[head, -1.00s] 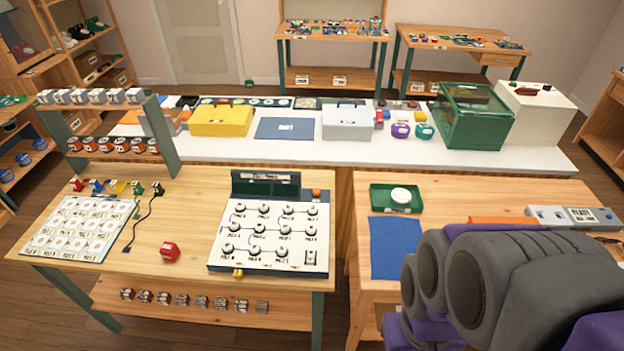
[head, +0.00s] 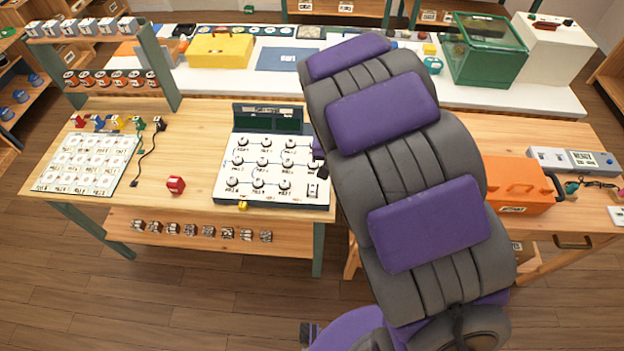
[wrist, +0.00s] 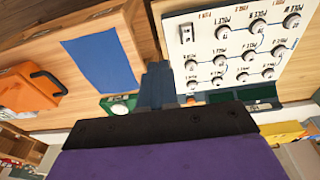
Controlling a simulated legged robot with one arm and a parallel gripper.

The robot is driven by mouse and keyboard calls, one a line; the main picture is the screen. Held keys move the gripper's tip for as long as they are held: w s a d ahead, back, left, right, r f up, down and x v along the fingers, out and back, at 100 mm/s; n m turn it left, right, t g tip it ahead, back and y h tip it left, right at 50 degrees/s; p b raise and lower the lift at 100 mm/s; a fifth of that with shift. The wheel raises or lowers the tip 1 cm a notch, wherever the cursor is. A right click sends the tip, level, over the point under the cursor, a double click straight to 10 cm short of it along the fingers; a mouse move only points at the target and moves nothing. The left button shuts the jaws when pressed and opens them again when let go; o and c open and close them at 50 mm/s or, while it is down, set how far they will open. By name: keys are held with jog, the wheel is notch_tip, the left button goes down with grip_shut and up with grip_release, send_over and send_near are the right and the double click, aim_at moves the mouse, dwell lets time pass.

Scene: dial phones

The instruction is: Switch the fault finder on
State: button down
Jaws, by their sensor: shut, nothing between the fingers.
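The likely fault finder is a white panel (head: 270,165) with several round knobs, a dark display (head: 267,120) and a label too small to read, on the left wooden table. A small rocker switch (head: 312,190) sits at its lower right corner; the switch also shows in the wrist view (wrist: 186,33). The switch's position is unclear. In the wrist view an orange button (wrist: 190,100) shows beside the display. My gripper (wrist: 157,70) is shut and empty, in view beside the panel's switch-side edge, apart from the switch. In the head view my arm hides most of it.
An orange case (head: 515,183) stands on the right table. A blue mat (wrist: 103,60) and green tray (wrist: 118,105) show in the wrist view. Bare wood surrounds the red block.

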send_near(312, 186)
jog(key=shift+t, duration=0.3)
jog(key=f, duration=0.4)
jog(key=w+f+b, duration=0.1)
jog(key=f, duration=0.2)
jog(key=shift+d, duration=0.1)
